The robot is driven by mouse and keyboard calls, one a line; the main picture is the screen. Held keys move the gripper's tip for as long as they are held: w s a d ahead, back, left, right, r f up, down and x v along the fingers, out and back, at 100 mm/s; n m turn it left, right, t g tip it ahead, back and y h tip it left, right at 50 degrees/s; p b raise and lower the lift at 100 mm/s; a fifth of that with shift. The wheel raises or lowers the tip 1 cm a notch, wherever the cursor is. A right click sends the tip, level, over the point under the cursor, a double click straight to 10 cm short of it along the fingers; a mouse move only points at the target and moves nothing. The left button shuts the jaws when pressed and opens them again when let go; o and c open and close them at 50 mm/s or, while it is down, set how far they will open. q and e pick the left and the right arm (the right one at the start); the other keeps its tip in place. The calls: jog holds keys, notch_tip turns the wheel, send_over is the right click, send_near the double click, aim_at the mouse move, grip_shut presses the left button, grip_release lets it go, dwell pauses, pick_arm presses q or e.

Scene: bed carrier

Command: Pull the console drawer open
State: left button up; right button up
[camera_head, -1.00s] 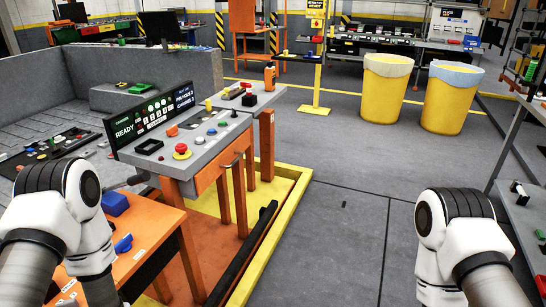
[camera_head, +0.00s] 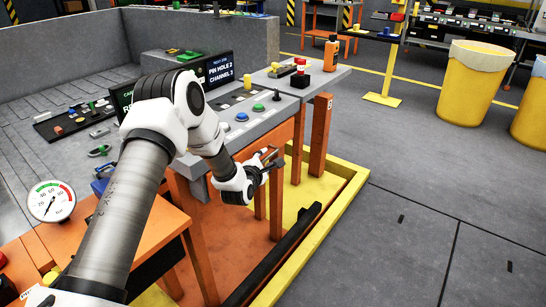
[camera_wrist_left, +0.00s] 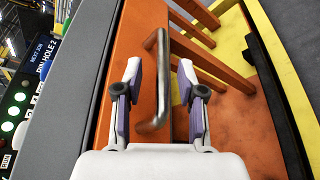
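The console (camera_head: 217,135) has a grey sloped top with buttons and an orange drawer front (camera_wrist_left: 140,28) below its edge. A bent metal drawer handle (camera_wrist_left: 163,78) stands out from that front in the left wrist view. My left gripper (camera_head: 270,157) is at the console's front, by the drawer. In the left wrist view its two fingers (camera_wrist_left: 160,72) are spread, one on each side of the handle bar, with gaps showing. In the head view my arm and gripper hide most of the drawer front and handle. My right gripper is not in view.
An orange bench with a round gauge (camera_head: 51,201) is at lower left. A yellow floor frame (camera_head: 335,215) with a black rail lies beside the console legs. An orange bottle (camera_head: 331,52) stands on the console's far end. Open floor lies to the right.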

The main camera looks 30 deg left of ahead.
pick_arm(q)
jog(key=x, duration=0.3)
jog(key=shift+f, duration=0.15)
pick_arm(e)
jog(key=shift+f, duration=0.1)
pick_arm(q)
grip_shut()
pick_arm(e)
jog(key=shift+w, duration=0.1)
pick_arm(q)
jog(key=shift+d, duration=0.1)
